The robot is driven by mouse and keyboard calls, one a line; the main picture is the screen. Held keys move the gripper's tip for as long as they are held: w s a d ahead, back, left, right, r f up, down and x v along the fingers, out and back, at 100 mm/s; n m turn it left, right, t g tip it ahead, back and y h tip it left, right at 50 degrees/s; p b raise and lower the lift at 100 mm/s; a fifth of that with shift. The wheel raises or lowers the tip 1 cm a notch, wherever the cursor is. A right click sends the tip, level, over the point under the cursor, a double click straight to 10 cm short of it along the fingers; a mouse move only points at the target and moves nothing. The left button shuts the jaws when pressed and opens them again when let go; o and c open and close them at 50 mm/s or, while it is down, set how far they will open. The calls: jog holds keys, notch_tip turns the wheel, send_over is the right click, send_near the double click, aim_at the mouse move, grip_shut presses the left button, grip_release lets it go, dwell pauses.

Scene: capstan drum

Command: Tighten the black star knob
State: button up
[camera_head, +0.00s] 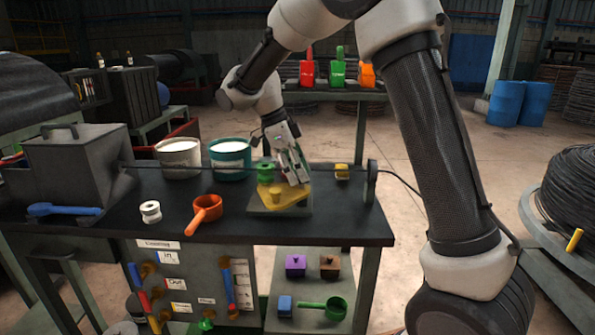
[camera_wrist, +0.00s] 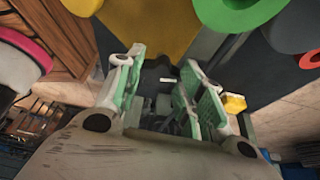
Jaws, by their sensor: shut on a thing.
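My gripper (camera_head: 295,178) reaches down over the right side of the yellow piece (camera_head: 283,198) on the bench. In the wrist view its green-padded fingers (camera_wrist: 163,68) stand on either side of a small dark part (camera_wrist: 166,78), close to the yellow piece (camera_wrist: 150,22). The fingers are shut on this dark part, which I take to be the black star knob. Its star shape cannot be made out. In the head view the fingers hide the knob.
A green spool (camera_head: 265,172) stands beside the yellow piece. An orange scoop (camera_head: 204,212), a white spool (camera_head: 150,211) and a blue tool (camera_head: 65,209) lie to the left. Two buckets (camera_head: 179,156) stand behind. A yellow block (camera_head: 342,171) is at the right.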

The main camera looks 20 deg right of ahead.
dwell(0.3)
jog(key=o, duration=0.7)
jog(key=shift+o, duration=0.2)
jog(key=shift+a, duration=0.1)
jog(key=v, duration=1.2)
